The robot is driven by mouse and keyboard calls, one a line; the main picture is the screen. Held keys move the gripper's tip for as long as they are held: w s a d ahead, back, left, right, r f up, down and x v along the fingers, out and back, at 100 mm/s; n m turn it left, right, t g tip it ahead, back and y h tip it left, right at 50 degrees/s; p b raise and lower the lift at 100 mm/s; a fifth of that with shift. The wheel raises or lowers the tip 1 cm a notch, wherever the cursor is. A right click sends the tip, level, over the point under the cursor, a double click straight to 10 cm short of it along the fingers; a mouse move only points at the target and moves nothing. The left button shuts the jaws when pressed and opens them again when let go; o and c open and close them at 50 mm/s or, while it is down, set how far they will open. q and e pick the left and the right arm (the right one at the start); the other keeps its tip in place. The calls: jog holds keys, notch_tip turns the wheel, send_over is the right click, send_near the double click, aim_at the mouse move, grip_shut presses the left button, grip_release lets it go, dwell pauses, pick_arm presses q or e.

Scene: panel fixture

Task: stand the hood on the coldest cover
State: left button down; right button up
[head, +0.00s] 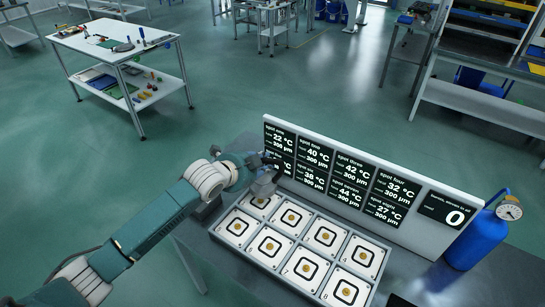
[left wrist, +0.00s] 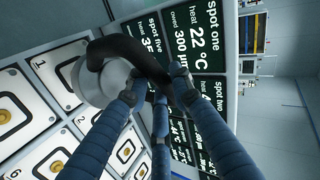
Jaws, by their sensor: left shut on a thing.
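My left gripper (head: 268,172) is shut on the hood (head: 264,186), a grey cup-like piece, above the back-left corner of the cover tray. In the left wrist view the fingers (left wrist: 158,85) clasp the hood's black curved handle (left wrist: 125,48); its silver round body (left wrist: 97,84) shows behind. White square covers with gold centres stand in two rows. Cover one (head: 260,203) is at the back left, partly hidden by the hood; it also shows in the left wrist view (left wrist: 58,75). The spot one readout (left wrist: 205,40) gives 22 °C, the lowest I can read. My right gripper is not in view.
The readout panel (head: 420,228) rises directly behind the covers, close to the left gripper. A smaller display (head: 447,211) shows 0. A blue bottle with a gauge (head: 478,238) stands at the panel's right end. Workbenches stand farther back across open floor.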

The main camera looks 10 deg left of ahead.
aim_at(260, 178)
pick_arm(q)
jog(key=shift+w+a+f, duration=0.1)
jog(key=shift+w+a, duration=0.15)
jog(key=shift+a, duration=0.35)
jog(key=shift+f, duration=0.15)
jog(key=shift+f+b, duration=0.5)
jog(key=shift+b, duration=0.3)
notch_tip(260, 178, down, 4)
jog(key=b, duration=0.3)
jog(key=shift+r+b, duration=0.2)
jog(key=shift+b, duration=0.15)
jog(key=shift+f+b, duration=0.5)
jog(key=shift+b, duration=0.05)
jog(key=shift+f, duration=0.45)
jog(key=shift+s+f, duration=0.1)
jog(key=shift+f, duration=0.2)
